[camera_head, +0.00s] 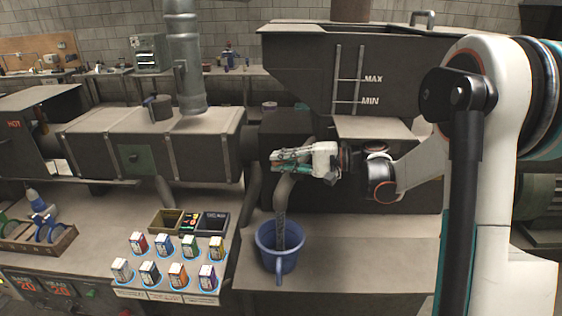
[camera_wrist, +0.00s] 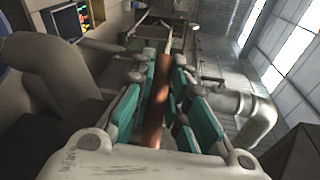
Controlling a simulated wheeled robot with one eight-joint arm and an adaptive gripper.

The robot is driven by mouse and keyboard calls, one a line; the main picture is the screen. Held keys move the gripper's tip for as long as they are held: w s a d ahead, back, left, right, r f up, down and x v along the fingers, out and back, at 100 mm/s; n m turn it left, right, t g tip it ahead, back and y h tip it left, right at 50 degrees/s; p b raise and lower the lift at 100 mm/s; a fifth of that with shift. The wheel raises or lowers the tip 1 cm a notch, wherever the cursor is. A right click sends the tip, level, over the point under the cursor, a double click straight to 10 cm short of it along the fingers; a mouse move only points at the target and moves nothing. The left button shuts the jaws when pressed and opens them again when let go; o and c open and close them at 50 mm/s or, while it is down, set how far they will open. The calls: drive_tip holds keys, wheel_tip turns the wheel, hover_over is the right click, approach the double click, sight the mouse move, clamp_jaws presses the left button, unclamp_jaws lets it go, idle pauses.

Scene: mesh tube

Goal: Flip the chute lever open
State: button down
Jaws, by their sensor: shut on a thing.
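My gripper (camera_head: 277,159), with teal finger pads, is in front of the dark hopper's lower part, above the blue bucket (camera_head: 266,238). In the wrist view its fingers are closed around a reddish-brown lever handle (camera_wrist: 157,105), which runs lengthwise between the pads. The handle is hard to make out in the head view, hidden by the fingers. Below my gripper, the grey curved chute (camera_head: 283,190) bends down toward the bucket. A grey speckled column (camera_head: 281,232) reaches from its mouth into the bucket. In the wrist view a thick grey pipe (camera_wrist: 50,75) lies left of the fingers.
The hopper (camera_head: 300,70) with MAX and MIN marks stands behind my gripper. Several small boxes (camera_head: 177,272) stand on a panel left of the bucket, with dark trays (camera_head: 213,222) behind them. The bench (camera_head: 340,250) right of the bucket is clear.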

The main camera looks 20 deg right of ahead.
drive_tip(key=shift+s+g, duration=0.1)
drive_tip(key=shift+g, duration=0.2)
drive_tip(key=c, duration=1.8)
unclamp_jaws()
